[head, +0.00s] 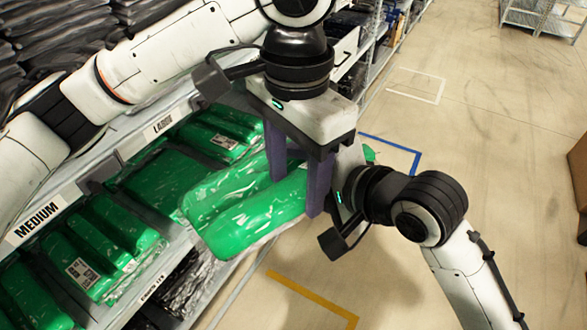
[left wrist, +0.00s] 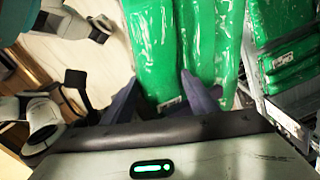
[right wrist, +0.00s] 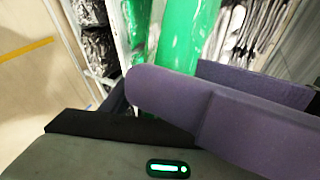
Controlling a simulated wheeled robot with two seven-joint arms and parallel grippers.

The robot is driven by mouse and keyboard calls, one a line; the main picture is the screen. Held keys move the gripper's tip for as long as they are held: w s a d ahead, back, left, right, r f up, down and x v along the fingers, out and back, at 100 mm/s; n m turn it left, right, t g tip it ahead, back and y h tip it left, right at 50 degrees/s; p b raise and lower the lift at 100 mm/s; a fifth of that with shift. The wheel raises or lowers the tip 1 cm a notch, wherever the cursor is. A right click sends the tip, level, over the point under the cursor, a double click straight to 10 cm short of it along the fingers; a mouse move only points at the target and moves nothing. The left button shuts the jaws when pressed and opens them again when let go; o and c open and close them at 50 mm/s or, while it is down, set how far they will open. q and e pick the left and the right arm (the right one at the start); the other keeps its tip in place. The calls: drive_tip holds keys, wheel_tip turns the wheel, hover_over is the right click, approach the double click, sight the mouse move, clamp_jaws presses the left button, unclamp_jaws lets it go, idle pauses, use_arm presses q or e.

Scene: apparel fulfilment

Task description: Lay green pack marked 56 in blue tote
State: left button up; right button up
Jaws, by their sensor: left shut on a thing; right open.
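My left gripper (head: 297,172) is shut on a green pack (head: 250,212) in clear plastic, holding it up in front of the shelf. In the left wrist view the pack (left wrist: 185,50) runs away from the fingers (left wrist: 160,100), with a small pale label near them; its number is unreadable. My right gripper (right wrist: 215,95) is open, close beside the left one, partly hidden behind it in the head view. In the right wrist view green wrapping (right wrist: 188,35) lies just beyond its purple fingers; I cannot tell whether they touch. No blue tote is in view.
The shelf rack on the left holds more green packs (head: 165,182) in bays with a MEDIUM label (head: 38,220) and a LARGE label (head: 163,125). Dark bagged garments (head: 60,45) lie above. Open floor (head: 480,110) with taped marks is on the right, with a brown box (head: 578,172) at the edge.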

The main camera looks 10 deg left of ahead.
use_arm(q)
drive_tip(key=shift+d, duration=0.15)
drive_tip(key=shift+s, duration=0.1)
use_arm(e)
drive_tip(key=shift+f, duration=0.1)
drive_tip(key=c, duration=1.2)
use_arm(q)
drive_tip(key=o, duration=1.1)
drive_tip(key=shift+c, duration=0.2)
use_arm(e)
drive_tip(key=shift+c, duration=0.9)
use_arm(q)
drive_tip(key=o, duration=0.3)
